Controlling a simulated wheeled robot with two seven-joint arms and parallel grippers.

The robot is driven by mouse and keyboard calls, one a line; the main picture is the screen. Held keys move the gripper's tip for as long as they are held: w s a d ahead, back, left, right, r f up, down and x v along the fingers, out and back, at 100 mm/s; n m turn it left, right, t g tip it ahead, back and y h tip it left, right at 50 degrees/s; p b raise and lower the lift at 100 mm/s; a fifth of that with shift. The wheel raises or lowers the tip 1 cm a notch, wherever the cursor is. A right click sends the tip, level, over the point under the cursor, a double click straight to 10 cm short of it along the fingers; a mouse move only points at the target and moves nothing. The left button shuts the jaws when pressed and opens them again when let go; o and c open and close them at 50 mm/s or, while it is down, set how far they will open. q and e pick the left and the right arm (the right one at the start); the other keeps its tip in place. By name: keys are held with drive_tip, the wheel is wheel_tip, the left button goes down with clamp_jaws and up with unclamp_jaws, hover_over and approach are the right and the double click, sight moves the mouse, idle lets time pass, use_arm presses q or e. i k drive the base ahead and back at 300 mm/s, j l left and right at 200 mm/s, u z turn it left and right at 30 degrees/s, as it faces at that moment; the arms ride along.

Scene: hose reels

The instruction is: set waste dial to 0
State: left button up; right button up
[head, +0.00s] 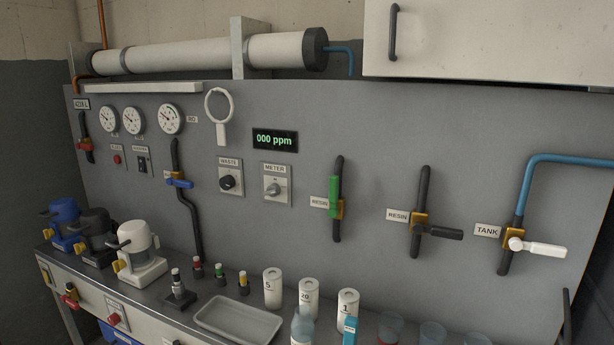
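The waste dial is a round black knob (228,182) on a light plate (231,170) labelled WASTE, on the grey panel left of centre. Its pointer mark and scale are too small to read. Beside it on the right is a similar plate labelled METER with a pale knob (272,189). Neither of my grippers shows in the head view, and nothing covers the waste dial.
A display (275,140) above reads 000 ppm. Valves with coloured handles line the panel, including a green one (333,196) and a white one (540,248). Below, the bench holds a tray (238,321), filter canisters (272,289) and small bottles.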

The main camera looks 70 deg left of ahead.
sight(228, 182)
drive_tip(key=u, duration=2.8)
drive_tip(key=i, duration=0.1)
